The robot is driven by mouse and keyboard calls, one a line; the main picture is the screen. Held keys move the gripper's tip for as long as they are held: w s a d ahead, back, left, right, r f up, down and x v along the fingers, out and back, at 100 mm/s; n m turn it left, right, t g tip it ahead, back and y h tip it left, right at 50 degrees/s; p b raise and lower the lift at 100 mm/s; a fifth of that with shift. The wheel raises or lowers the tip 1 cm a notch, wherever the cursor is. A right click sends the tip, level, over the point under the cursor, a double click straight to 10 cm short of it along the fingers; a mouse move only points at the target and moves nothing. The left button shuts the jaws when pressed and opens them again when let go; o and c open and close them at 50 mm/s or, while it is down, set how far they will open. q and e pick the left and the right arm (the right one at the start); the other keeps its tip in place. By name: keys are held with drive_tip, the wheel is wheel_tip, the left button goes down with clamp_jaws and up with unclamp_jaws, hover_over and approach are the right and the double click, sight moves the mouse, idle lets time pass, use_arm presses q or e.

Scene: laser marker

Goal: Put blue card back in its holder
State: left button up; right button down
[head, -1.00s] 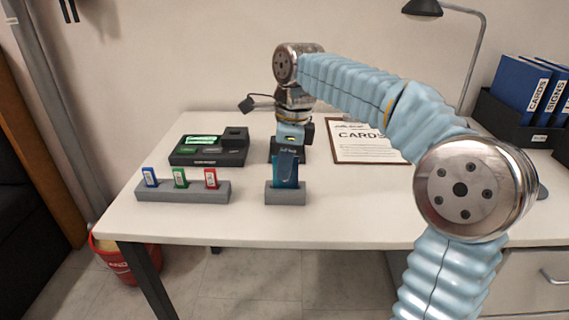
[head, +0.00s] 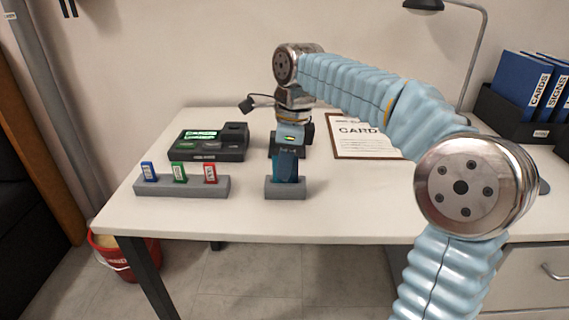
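A small blue card (head: 148,172) stands upright in the left slot of a long grey holder (head: 182,187) at the table's left front. A green card (head: 179,173) and a red card (head: 210,173) stand in the same holder. A dark teal-blue item (head: 285,168) stands in a separate small grey block (head: 285,192) to the right. My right gripper (head: 290,150) points down at this item, just above or behind its top. Its fingertips are partly hidden, so I cannot tell whether it touches or grips the item. My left gripper is out of view.
A black device (head: 208,154) with a lit green screen sits behind the card holder. A clipboard (head: 365,148) lies right of my gripper, partly behind my arm. A lamp and blue binders (head: 522,88) are at the right. The table's front middle is clear.

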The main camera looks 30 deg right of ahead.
drive_tip(key=shift+f, duration=0.2)
drive_tip(key=c, duration=1.2)
unclamp_jaws()
drive_tip(key=r+p, duration=0.1)
drive_tip(key=r, duration=0.3)
drive_tip(key=r+p, duration=0.1)
drive_tip(key=r, duration=0.3)
drive_tip(key=d+r+p, duration=0.1)
drive_tip(key=r, duration=0.3)
drive_tip(key=shift+s+d+r, duration=0.1)
drive_tip(key=shift+s+r, duration=0.1)
drive_tip(key=shift+s, duration=0.15)
drive_tip(key=shift+s+d+r+p, duration=0.1)
drive_tip(key=shift+r+p, duration=0.2)
drive_tip(key=shift+r, duration=0.35)
